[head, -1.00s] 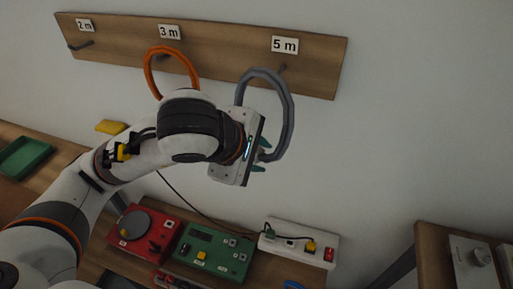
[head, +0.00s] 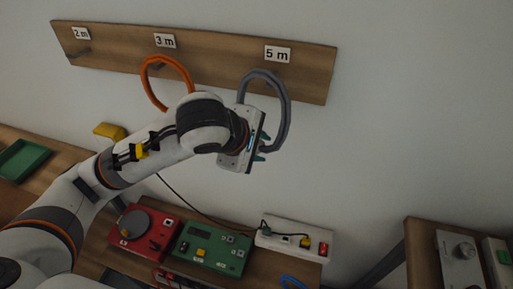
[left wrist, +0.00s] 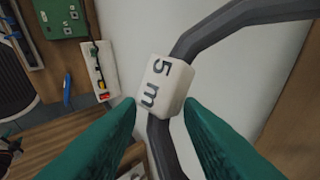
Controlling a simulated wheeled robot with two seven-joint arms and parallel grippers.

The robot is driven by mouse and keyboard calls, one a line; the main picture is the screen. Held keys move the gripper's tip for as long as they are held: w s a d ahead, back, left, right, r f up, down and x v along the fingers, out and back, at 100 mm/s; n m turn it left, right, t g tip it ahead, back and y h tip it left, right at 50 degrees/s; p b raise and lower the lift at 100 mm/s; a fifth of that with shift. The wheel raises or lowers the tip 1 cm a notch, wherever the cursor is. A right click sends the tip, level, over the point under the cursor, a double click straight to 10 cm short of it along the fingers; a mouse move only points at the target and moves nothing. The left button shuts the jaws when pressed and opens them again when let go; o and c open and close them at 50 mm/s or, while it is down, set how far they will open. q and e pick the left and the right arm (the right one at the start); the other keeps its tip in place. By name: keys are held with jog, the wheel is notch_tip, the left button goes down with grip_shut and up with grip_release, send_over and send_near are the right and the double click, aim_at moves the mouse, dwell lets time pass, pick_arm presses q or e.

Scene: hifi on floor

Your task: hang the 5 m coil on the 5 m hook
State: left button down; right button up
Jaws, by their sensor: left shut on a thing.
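The grey 5 m coil (head: 286,112) is an upright loop in front of the wall, its top overlapping the lower edge of the hook board below the 5 m label (head: 278,54). The 5 m hook (head: 276,70) is mostly hidden by the coil's top; I cannot tell whether the loop is around it. My left gripper (head: 263,147) is shut on the coil at its lower side. In the left wrist view the green fingers (left wrist: 160,108) flank the coil's white 5 m tag (left wrist: 163,85). My right gripper is not in view.
An orange coil (head: 187,75) hangs at the 3 m hook on the wooden board (head: 115,50). The 2 m hook (head: 80,51) is bare. Below stand a red device (head: 145,232), a green device (head: 212,247) and a white power strip (head: 292,240). The wall right of the coil is clear.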

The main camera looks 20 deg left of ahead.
pick_arm(q)
jog(key=shift+w+p, duration=0.4)
jog(key=shift+w, duration=0.9)
jog(key=w+f+b, duration=0.1)
jog(key=b, duration=0.2)
jog(key=shift+w+f, duration=0.1)
jog(key=shift+f, duration=0.25)
jog(key=shift+f, duration=0.1)
jog(key=c, duration=1.3)
grip_release()
jog(key=o, duration=0.4)
